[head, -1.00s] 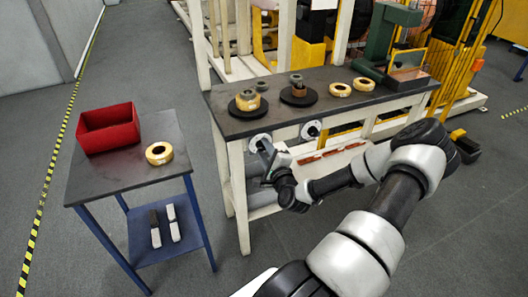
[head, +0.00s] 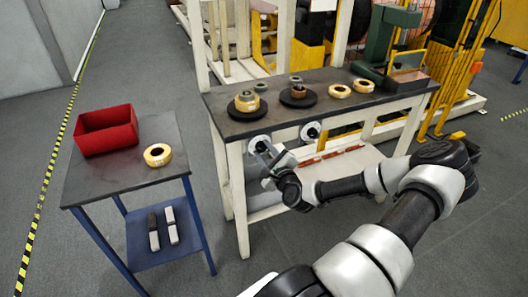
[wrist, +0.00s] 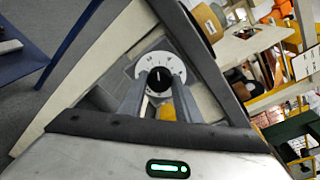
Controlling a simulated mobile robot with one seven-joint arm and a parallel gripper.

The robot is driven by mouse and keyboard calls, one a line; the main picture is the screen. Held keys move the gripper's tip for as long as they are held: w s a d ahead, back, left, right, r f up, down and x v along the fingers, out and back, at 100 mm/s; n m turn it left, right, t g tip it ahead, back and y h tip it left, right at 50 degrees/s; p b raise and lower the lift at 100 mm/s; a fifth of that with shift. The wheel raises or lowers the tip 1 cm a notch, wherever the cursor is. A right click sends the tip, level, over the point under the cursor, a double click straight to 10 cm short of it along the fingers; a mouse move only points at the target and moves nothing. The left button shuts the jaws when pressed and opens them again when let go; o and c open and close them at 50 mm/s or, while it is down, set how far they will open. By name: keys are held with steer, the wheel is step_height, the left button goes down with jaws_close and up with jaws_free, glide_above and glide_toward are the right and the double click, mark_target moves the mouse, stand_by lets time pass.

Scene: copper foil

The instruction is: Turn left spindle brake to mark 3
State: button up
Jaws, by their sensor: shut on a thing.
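The left spindle brake is a round white dial plate (head: 258,143) on the front of the dark-topped bench, below its left end. In the wrist view its black knob (wrist: 158,80) sits in the middle of the white marked plate (wrist: 160,63). My gripper (head: 266,151) reaches the dial from the front. In the wrist view my gripper (wrist: 159,85) has one finger on each side of the knob and is shut on it. The marks on the plate are too small to read, and the fingers cover its lower part.
A second dial (head: 310,131) is to the right on the same bench front. The bench top (head: 228,126) carries two dark discs with rings and spools. A side table (head: 88,179) at the left holds a red bin (head: 106,130) and a tape roll (head: 157,155). A lower shelf lies under the bench.

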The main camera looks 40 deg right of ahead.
steer(key=o, duration=1.1)
steer(key=shift+c, duration=0.2)
steer(key=shift+s, duration=0.1)
steer(key=p+v, duration=0.1)
steer(key=v, duration=1.6)
steer(key=shift+p, duration=0.4)
steer(key=shift+s+a+f, duration=0.1)
